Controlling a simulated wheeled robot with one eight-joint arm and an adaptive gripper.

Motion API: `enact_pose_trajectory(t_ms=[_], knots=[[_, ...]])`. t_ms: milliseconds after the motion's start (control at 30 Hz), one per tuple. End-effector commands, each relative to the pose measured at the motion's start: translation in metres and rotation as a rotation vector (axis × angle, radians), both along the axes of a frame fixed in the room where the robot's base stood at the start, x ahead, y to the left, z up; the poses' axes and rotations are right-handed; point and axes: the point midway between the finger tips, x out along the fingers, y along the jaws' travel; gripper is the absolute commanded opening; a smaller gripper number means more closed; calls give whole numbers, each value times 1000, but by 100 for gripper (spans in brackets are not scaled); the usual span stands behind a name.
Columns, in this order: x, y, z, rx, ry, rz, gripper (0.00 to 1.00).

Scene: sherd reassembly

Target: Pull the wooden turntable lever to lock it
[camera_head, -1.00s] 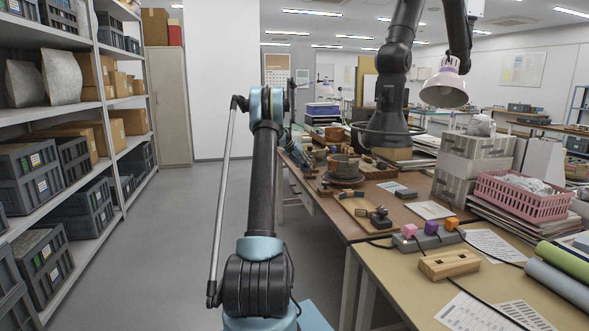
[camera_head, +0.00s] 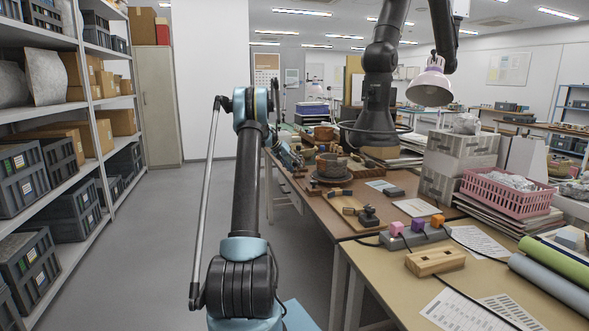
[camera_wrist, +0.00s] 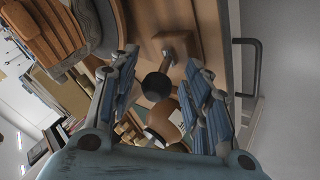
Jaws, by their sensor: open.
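In the wrist view, a black ball knob (camera_wrist: 157,86) on a short stem stands out from a wooden block (camera_wrist: 176,46); this looks like the turntable lever. My gripper (camera_wrist: 162,60) is open, one blue-grey finger on each side of the knob, with gaps to both. A grey round edge, probably the turntable (camera_wrist: 104,28), shows at the upper left with a ribbed orange-brown piece (camera_wrist: 48,30) beside it. In the head view, the turntable (camera_head: 316,183) bears a brown pot (camera_head: 330,166) on the far table. My gripper is hard to make out there.
A brown rounded object with a pale label (camera_wrist: 163,122) lies beyond the knob, between the fingers. A dark handle (camera_wrist: 257,66) is at the right. In the head view, a board with tools (camera_head: 346,203), a power strip (camera_head: 416,236) and a pink basket (camera_head: 507,193) occupy the tables.

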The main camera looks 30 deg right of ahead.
Motion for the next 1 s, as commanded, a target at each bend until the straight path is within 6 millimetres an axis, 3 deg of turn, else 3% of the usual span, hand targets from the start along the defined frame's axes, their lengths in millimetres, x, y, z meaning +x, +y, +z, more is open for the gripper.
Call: enact_pose_trajectory(t_ms=[267, 700, 1000], knots=[[0, 9, 13, -1, 0, -1, 44], [6, 62, 71, 1, 1, -1, 44], [8, 78, 88, 1, 1, -1, 44]])
